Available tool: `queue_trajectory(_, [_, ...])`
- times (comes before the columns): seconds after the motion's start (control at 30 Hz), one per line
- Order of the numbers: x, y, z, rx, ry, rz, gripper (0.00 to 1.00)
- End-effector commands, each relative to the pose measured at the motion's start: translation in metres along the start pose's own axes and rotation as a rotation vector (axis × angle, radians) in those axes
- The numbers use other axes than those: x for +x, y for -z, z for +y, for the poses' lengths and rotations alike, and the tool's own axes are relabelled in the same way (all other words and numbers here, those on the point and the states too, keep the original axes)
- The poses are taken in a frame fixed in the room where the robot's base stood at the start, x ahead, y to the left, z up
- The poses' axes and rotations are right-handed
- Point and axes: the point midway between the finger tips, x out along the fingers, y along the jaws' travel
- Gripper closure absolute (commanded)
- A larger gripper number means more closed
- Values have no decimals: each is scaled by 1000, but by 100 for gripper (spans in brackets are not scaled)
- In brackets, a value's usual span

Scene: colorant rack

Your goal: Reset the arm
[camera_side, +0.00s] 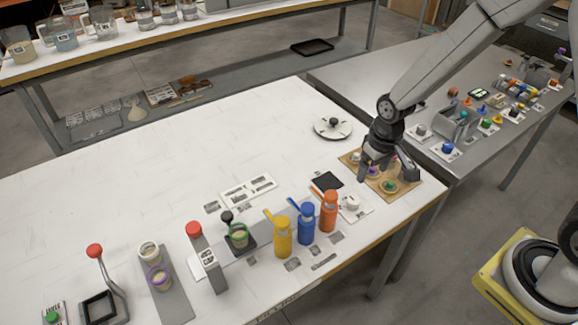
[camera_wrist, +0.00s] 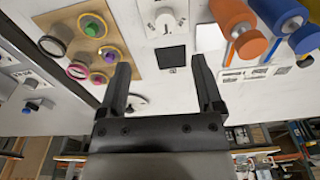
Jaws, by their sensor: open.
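My gripper (camera_side: 388,170) is at the right end of the white table (camera_side: 200,160), over or close to a wooden board (camera_side: 408,184) with small round pieces. In the wrist view my gripper (camera_wrist: 162,85) has its two fingers wide apart with nothing between them. The wooden board (camera_wrist: 118,38) lies at the upper left there, with green, yellow, pink and purple ringed pieces. Part of the board is hidden behind my gripper in the side view.
An orange bottle (camera_side: 329,212), a blue bottle (camera_side: 306,224) and a yellow bottle (camera_side: 283,238) stand along the front edge. A black square pad (camera_side: 327,181) and a round white disc (camera_side: 333,127) lie near my gripper. The table's back left is clear.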

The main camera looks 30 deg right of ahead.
Motion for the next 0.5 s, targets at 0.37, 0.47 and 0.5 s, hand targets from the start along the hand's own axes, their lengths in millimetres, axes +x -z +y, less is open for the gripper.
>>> queue_trajectory(0.37, [-55, -50, 9, -29, 3, 104, 16])
queue_trajectory(0.47, [-64, -63, 11, -36, 3, 126, 16])
queue_trajectory(0.5, [-66, -67, 11, -38, 2, 133, 16])
